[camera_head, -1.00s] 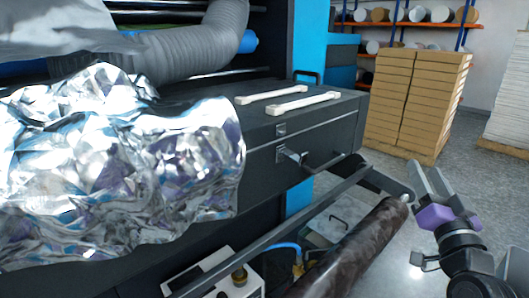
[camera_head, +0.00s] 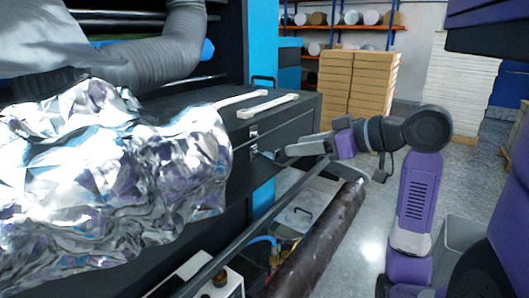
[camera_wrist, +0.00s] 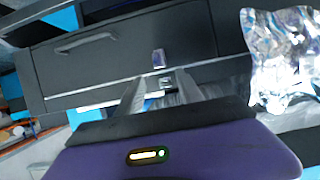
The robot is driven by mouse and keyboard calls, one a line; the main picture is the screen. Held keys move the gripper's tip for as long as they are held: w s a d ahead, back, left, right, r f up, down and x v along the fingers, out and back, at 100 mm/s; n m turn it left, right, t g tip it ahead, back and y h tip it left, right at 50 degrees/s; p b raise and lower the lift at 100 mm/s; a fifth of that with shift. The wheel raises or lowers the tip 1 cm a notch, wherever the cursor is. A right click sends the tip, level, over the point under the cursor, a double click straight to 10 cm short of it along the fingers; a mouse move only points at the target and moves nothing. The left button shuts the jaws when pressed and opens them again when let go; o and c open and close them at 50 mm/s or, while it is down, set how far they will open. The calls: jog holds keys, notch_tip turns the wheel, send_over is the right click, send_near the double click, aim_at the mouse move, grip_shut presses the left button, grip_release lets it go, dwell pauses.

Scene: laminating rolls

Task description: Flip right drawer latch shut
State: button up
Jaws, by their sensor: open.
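The right drawer (camera_head: 292,133) is in the dark machine body, and its front carries a metal latch. The latch's upper plate (camera_head: 254,135) sits above the drawer seam. Its lower part (camera_head: 265,154) sticks out from the front, close to my fingertips. My gripper (camera_head: 282,153) is open in front of the latch, reaching in from the right. In the wrist view, one latch part (camera_wrist: 158,58) shows on the drawer front just beyond my fingers, and another (camera_wrist: 165,84) shows between them. I cannot tell whether a finger touches the latch. The drawer handle (camera_wrist: 85,43) is off to the left there.
Crumpled silver foil (camera_head: 115,170) covers the machine left of the latch. Two pale handles (camera_head: 268,106) lie on top. A dark roll (camera_head: 318,240) and a rail (camera_head: 245,245) run below my arm. Stacked boxes (camera_head: 358,85) stand behind, with open floor to the right.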

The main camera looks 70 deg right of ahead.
aim_at(278, 151)
jog(key=x, duration=0.8)
jog(key=shift+s+f, duration=0.1)
jog(key=shift+f, duration=0.05)
grip_shut()
